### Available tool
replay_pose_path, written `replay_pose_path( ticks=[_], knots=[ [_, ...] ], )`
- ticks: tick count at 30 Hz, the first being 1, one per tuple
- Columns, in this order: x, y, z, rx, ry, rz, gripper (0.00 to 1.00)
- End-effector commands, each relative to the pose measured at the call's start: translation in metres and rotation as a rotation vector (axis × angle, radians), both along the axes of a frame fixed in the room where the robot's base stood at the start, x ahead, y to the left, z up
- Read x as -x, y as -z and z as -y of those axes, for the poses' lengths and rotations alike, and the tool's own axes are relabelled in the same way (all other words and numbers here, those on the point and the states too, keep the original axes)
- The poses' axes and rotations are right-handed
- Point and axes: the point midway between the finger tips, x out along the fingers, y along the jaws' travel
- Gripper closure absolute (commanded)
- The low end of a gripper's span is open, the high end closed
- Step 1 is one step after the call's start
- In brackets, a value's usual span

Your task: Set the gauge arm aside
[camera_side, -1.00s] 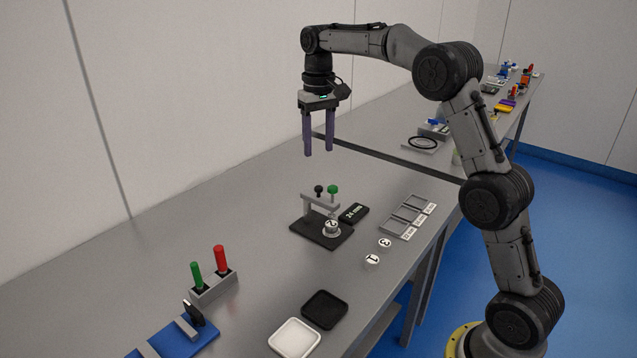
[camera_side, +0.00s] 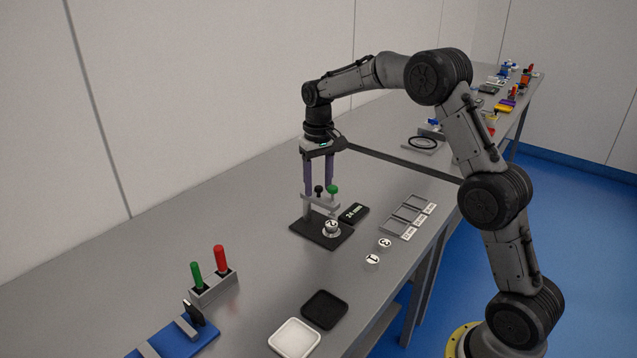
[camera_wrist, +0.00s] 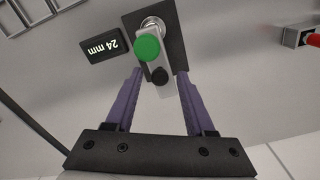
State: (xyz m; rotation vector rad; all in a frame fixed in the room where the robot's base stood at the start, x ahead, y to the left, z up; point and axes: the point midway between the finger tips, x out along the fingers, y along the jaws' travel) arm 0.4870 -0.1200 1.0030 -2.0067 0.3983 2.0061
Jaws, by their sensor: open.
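The gauge arm (camera_side: 321,201) is a light grey bar on a post, with a black knob (camera_side: 318,190) and a green knob (camera_side: 333,189) on top. It stands on a dark base plate (camera_side: 312,236). A round metal piece marked with a figure (camera_side: 332,228) sits on the plate under the green knob's end. My gripper (camera_side: 318,193) is open, its purple fingers pointing down around or just behind the bar. In the wrist view the fingers of my gripper (camera_wrist: 160,82) stand either side of the bar near the black knob (camera_wrist: 159,76), with the green knob (camera_wrist: 148,47) beyond. I see no contact.
A black "24 mm" plate (camera_side: 353,213) lies beside the base. Two round numbered pieces (camera_side: 372,259) and a sectioned grey tray (camera_side: 390,232) are to the right. A black tray (camera_side: 325,309) and a white tray (camera_side: 294,339) are in front. A holder with green and red pegs (camera_side: 214,289) stands left.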

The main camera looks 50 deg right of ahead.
Motion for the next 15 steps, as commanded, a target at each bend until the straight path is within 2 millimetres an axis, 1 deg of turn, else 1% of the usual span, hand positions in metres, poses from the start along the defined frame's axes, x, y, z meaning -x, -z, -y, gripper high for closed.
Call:
replay_pose_path(
  ticks=[1, 5, 6, 8, 9, 15],
  knots=[
    [0.0, -0.0001, 0.0, 0.0, 0.0, 0.0, 0.51],
    [0.0, -0.0003, 0.0, 0.0, 0.0, 0.0, 0.74],
    [0.0, -0.0003, 0.0, 0.0, 0.0, 0.0, 0.82],
    [0.0, -0.0003, 0.0, 0.0, 0.0, 0.0, 0.92],
    [0.0, -0.0004, 0.0, 0.0, 0.0, 0.0, 1.0],
    [0.0, -0.0006, -0.0001, 0.0, 0.0, 0.0, 1.0]
  ],
)
